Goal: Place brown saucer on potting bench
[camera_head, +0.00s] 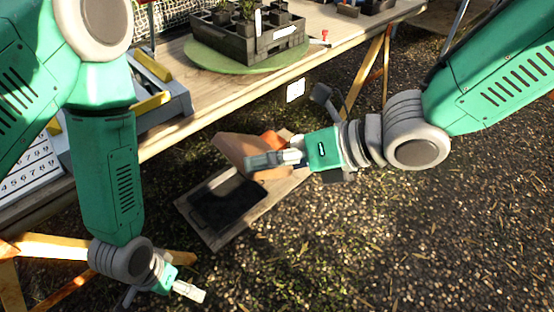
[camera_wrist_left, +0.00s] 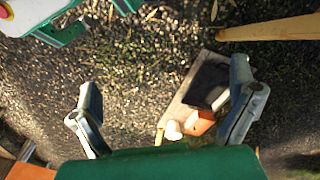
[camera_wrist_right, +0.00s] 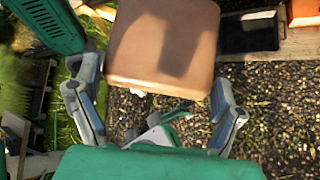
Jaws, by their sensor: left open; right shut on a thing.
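The brown saucer (camera_head: 236,152) is a square, shallow piece, held tilted in the air beside the front edge of the wooden potting bench (camera_head: 215,100). My right gripper (camera_head: 268,160) is shut on it by one edge. In the right wrist view the saucer (camera_wrist_right: 160,40) shows its broad face between and beyond the fingertips (camera_wrist_right: 155,90). My left gripper (camera_head: 187,291) is low at the bottom left of the head view, away from the saucer. In the left wrist view its fingers (camera_wrist_left: 165,105) are spread with nothing between them.
On the bench stand a black pot crate (camera_head: 250,40) on a green round board (camera_head: 225,65), and a grey tray (camera_head: 170,103) at left. Below, a low plank holds a black tray (camera_head: 225,205) and an orange pot (camera_head: 270,139). The bench's front middle strip is bare.

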